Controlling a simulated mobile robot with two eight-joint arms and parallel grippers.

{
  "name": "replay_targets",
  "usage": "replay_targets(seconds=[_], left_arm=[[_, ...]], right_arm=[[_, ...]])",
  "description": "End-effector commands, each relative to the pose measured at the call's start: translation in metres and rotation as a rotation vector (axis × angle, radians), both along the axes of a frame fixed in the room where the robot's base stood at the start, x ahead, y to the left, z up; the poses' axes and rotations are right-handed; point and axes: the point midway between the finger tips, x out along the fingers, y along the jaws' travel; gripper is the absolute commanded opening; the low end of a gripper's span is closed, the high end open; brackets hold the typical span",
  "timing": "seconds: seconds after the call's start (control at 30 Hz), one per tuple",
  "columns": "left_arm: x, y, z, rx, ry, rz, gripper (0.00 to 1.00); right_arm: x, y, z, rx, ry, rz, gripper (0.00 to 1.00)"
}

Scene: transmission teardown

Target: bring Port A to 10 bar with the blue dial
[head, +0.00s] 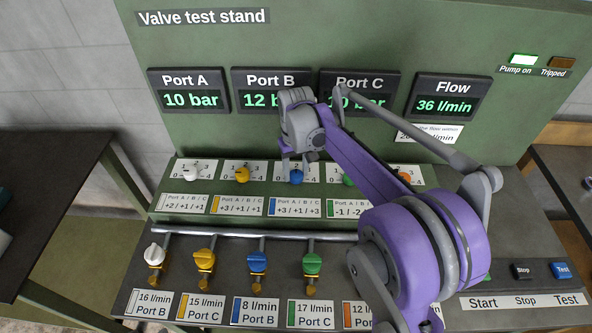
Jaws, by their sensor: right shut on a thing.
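The blue dial (297,177) is on the upper row of the green test stand, with a label below it reading +3 / +1 / +3. My right gripper (297,163) reaches down to the dial from above and is shut on it. The gripper hides part of the dial and its scale, so I cannot read its setting. The Port A display (190,99) reads 10 bar. My left gripper is not in view.
The Port B display (262,99) begins with 12; Port C (365,101) is partly hidden by my right arm. Flow (452,105) reads 36 l/min. The Pump on lamp (523,59) is lit. White (191,173) and yellow (242,174) dials stand left of the blue one; coloured valves (257,262) sit below.

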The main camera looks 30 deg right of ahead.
Motion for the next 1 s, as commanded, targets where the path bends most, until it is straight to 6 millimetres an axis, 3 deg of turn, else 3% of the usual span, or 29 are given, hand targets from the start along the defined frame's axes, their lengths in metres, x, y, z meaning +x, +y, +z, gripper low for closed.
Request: replay_targets(seconds=[0.37,0.4,0.53,0.87,1.0], left_arm=[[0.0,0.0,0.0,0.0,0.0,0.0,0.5],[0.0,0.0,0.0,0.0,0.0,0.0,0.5],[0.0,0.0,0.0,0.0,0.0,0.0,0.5],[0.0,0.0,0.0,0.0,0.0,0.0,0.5],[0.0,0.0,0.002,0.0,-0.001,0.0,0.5]], right_arm=[[0.0,0.0,0.0,0.0,0.0,-0.004,0.0],[0.0,0.0,0.0,0.0,0.0,-0.004,0.57],[0.0,0.0,0.0,0.0,0.0,-0.003,0.8],[0.0,0.0,0.002,0.0,0.0,-0.003,0.82],[0.0,0.0,0.016,0.0,0.0,-0.003,0.82]])
